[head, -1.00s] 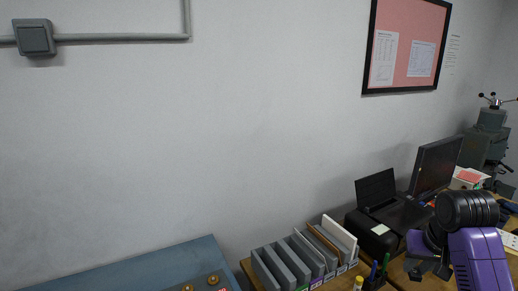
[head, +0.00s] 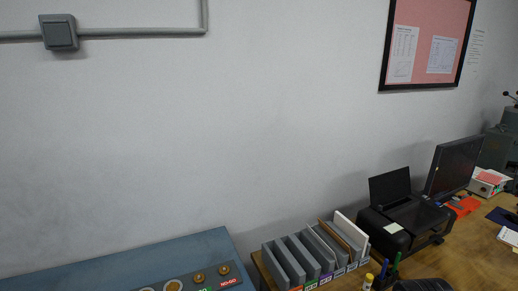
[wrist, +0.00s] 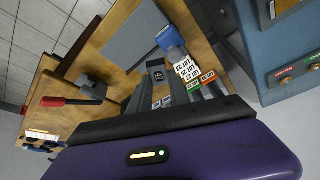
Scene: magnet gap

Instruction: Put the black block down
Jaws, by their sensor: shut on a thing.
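The black block (wrist: 157,75), dark with a small pale mark on its face, is in the wrist view just above centre. My gripper (wrist: 156,88) is shut on it, and its dark fingers run up from my purple gripper body. The wooden desk top (wrist: 113,57) lies beyond the block. Whether the block touches any surface cannot be told. Neither my gripper nor the block can be made out in the head view.
The head view shows a file rack (head: 315,258), a printer (head: 405,215), a monitor (head: 455,165) and a blue-grey cabinet (head: 130,262). The wrist view shows a red-handled tool (wrist: 68,101) and a grey panel (wrist: 132,36). Some desk right of the printer is bare.

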